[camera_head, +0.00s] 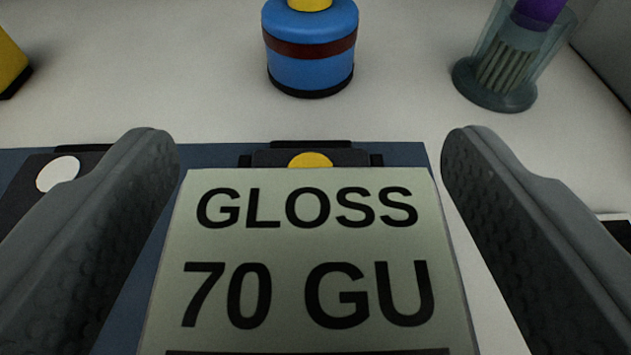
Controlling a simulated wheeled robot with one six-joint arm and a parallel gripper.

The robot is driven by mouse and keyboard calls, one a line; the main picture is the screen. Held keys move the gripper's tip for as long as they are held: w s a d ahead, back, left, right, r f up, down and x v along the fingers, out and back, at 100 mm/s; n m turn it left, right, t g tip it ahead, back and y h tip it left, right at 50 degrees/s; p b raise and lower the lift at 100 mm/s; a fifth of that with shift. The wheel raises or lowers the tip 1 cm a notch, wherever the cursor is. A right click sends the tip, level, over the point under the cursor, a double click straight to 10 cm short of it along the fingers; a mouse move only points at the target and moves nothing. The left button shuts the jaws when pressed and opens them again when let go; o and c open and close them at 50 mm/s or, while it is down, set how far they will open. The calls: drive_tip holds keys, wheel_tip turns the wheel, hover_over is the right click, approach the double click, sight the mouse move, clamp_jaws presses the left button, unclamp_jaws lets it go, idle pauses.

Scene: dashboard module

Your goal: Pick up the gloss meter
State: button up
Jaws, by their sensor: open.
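The gloss meter (308,245) fills the lower middle of the view. Its pale greenish face reads "GLOSS 70 GU" in black letters. A dark block with a yellow round spot shows at its far edge. Its near end is cut off by the bottom of the picture. My gripper (310,145) is open, with one grey textured finger to the left of the meter and one to the right. No contact between the fingers and the meter is clear; the right finger shows a gap, and the left finger appears close to the meter's edge.
A blue mat (405,153) lies under or behind the meter, with a dark item bearing a white disc (58,174) at left. A blue cylinder (311,70) with a dark red band stands behind. A clear ribbed container (508,65) holding something purple stands at back right. A yellow object (10,62) is at far left.

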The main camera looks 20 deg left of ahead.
sight(308, 183)
drive_tip(key=shift+w+a+f, duration=0.1)
drive_tip(key=shift+w, duration=0.15)
drive_tip(key=c, duration=1.2)
drive_tip(key=shift+c, duration=0.2)
drive_tip(key=shift+r, duration=4.95)
drive_tip(key=shift+s, duration=0.15)
